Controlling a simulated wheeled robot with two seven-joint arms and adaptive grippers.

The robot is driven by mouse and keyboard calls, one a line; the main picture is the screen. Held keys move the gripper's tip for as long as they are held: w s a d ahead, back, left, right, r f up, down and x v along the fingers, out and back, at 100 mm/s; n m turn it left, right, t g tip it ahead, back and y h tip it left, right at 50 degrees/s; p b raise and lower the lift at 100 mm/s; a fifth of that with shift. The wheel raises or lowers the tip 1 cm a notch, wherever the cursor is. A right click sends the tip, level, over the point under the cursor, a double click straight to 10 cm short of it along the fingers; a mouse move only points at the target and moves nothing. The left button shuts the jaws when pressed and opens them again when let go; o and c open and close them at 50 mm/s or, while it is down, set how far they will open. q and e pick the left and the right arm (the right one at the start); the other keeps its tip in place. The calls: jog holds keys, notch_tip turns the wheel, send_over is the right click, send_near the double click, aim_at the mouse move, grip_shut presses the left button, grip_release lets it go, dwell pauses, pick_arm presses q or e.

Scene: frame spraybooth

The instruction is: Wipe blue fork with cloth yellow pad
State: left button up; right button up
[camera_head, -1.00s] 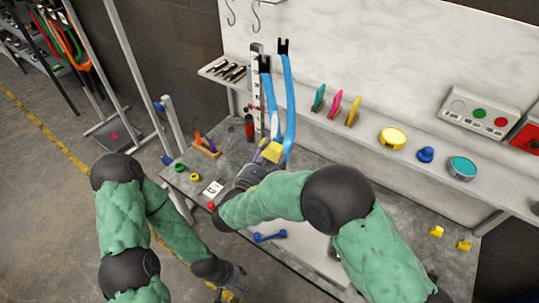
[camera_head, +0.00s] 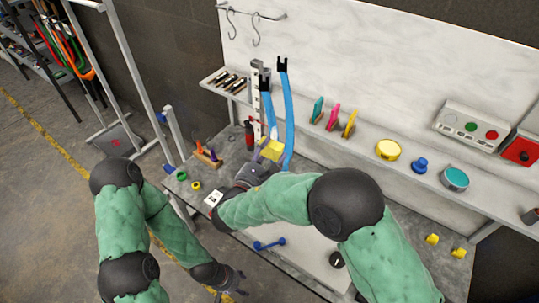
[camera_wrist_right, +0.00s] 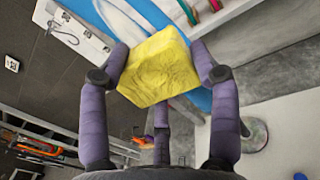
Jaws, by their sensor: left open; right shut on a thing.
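The blue fork (camera_head: 286,110) stands upright at the back of the bench, with two long blue legs and black ends at the top. My right gripper (camera_head: 262,158) is shut on the yellow cloth pad (camera_head: 272,149), in front of the fork's lower part. In the right wrist view the pad (camera_wrist_right: 160,66) sits between the purple fingers and covers part of the fork (camera_wrist_right: 130,20). I cannot tell whether the pad touches it. My left gripper (camera_head: 230,284) is open and empty, low in front of the bench.
A red-and-black bottle (camera_head: 249,134) stands left of the fork. A blue double-ended piece (camera_head: 268,244) lies on the bench front.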

aim_at(276, 135)
jog(key=shift+r+p, duration=1.3)
jog(key=shift+r, duration=0.95)
jog(key=shift+w+r+p, duration=0.1)
jog(key=shift+r+p, duration=1.1)
jog(key=shift+r, duration=0.6)
notch_tip(276, 135, down, 15)
jog(key=b, duration=1)
jog(key=shift+r+b, duration=0.15)
jog(key=shift+b, duration=0.15)
jog(key=v, duration=0.6)
jog(key=shift+p, duration=0.35)
jog(key=shift+v, duration=1.6)
